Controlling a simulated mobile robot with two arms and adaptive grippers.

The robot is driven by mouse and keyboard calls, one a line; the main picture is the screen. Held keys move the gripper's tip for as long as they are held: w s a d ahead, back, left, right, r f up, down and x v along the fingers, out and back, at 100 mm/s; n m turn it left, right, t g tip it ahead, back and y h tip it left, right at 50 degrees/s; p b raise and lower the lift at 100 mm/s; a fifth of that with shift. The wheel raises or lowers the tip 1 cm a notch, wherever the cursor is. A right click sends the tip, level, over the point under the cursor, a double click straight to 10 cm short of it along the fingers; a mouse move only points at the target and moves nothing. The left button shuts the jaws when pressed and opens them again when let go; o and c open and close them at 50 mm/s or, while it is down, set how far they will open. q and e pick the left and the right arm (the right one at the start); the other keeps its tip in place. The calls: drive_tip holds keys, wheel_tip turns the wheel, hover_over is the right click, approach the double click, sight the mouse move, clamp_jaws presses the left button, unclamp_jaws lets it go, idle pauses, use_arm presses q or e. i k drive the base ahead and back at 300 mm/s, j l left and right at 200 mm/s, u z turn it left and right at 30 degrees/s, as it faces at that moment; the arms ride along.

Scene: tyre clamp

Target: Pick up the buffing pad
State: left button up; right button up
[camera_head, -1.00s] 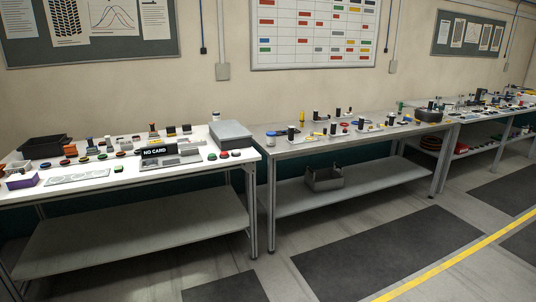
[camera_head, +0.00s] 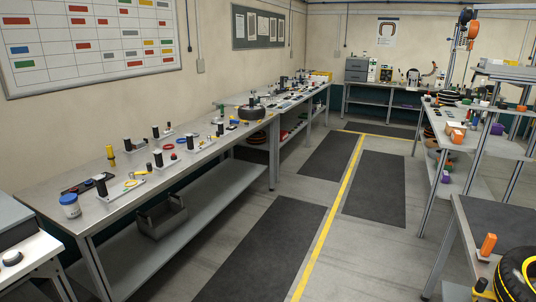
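I cannot pick out a buffing pad with certainty; the small items on the benches are too small to tell apart. A small round dark-and-white object (camera_head: 12,258) sits on the white bench (camera_head: 40,246) at the left edge. Neither of my grippers is in view.
An open grey bin (camera_head: 161,217) stands on the lower shelf. A yellow line (camera_head: 333,217) runs down the aisle between dark mats (camera_head: 262,255), where the floor is clear. At right are loaded shelves, a near table (camera_head: 500,222) and a yellow-marked tyre (camera_head: 518,274).

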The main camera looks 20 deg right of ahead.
sight(484, 256)
drive_tip(key=i+l+z, duration=0.15)
drive_tip(key=i+z, duration=0.2)
drive_tip(key=z, duration=0.15)
drive_tip(key=i+z, duration=0.3)
drive_tip(key=z, duration=0.15)
drive_tip(key=i+z, duration=0.35)
drive_tip(key=z, duration=0.15)
drive_tip(key=i+j+z, duration=0.3)
drive_tip(key=z, duration=0.15)
